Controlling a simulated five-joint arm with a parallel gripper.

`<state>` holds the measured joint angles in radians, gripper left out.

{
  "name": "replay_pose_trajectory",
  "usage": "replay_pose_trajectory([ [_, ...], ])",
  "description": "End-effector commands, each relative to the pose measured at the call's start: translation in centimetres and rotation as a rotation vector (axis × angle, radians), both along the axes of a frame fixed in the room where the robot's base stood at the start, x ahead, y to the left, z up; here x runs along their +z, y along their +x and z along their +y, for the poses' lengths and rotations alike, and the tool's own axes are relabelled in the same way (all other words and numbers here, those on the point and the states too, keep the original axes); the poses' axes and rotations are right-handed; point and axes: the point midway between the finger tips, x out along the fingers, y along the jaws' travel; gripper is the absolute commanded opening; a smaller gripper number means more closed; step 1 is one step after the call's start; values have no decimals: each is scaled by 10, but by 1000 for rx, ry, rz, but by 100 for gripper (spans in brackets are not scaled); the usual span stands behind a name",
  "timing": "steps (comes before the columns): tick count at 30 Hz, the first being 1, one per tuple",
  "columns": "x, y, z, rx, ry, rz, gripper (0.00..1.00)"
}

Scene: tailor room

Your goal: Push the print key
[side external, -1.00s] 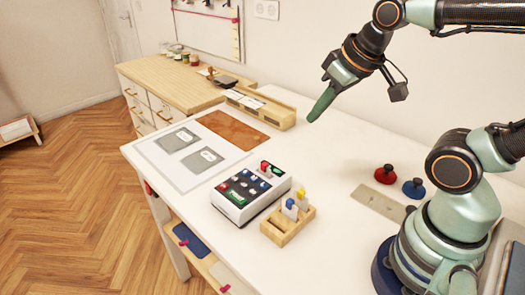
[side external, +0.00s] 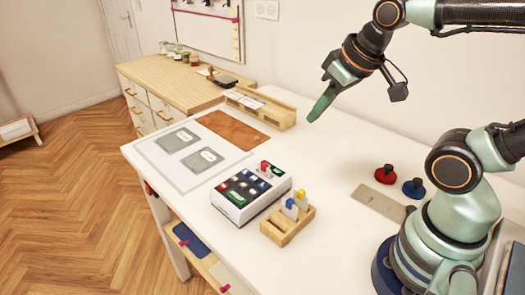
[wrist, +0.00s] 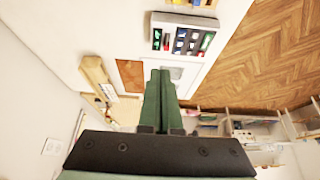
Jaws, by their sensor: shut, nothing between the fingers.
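A white box with a dark key panel (side external: 250,193) stands on the white table, left of the wooden card holder. It carries several small keys, mostly blue and white, with red and green ones at the edges. A wide green key (side external: 237,199) lies near its front left edge; its lettering is too small to read, so I cannot tell which key is print. My gripper (side external: 313,117) is shut and empty, high above the table, behind and right of the box. In the wrist view the key box (wrist: 184,37) is beyond the closed fingertips (wrist: 160,74), well apart.
A wooden holder (side external: 278,232) with blue and yellow tagged pieces is beside the box. Red (side external: 385,174) and blue (side external: 414,188) knobbed pieces and a beige plate (side external: 378,202) lie to the right. A long wooden tray (side external: 262,112) stands at the back.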

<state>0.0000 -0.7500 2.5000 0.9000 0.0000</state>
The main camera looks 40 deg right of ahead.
Motion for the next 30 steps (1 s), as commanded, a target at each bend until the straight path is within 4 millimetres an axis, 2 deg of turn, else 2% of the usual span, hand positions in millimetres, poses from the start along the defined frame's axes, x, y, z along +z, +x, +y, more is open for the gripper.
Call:
replay_pose_trajectory([
  [10, 0, 1, 1, 5, -1, 0, 0],
  [14, -4, 9, 7, 61, -20, -6, 0],
  [20, -23, 41, 34, 290, -102, -43, 0],
  [24, -41, 66, 62, 491, -178, -89, 0],
  [30, -66, 88, 99, 727, -275, -153, 0],
])
